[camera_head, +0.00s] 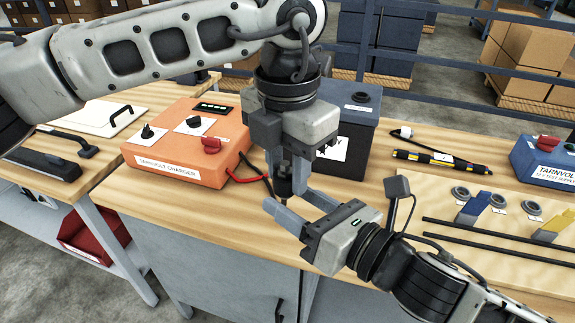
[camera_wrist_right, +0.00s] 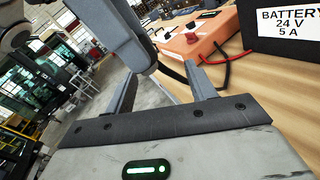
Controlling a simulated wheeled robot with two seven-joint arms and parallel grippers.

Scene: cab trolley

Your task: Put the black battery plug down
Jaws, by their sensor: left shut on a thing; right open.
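My left gripper (camera_head: 284,168) points down in front of the dark battery box (camera_head: 352,130). It is shut on the black battery plug (camera_head: 283,188), whose lower end shows beneath the fingers above the wooden bench. My right gripper (camera_head: 287,200) is open, its two fingers on either side of the space just below and beside the plug. I see nothing between its fingers, which also show in the right wrist view (camera_wrist_right: 165,85). There, part of my left gripper hangs close in front and I cannot make out the plug.
The orange charger (camera_head: 180,135) stands left of the battery, with a red lead and a black lead (camera_head: 262,178) running toward the plug. A striped tool (camera_head: 436,160), round parts and black rods (camera_head: 470,240) lie on the right. Bare bench top (camera_head: 225,210) shows in front of the charger.

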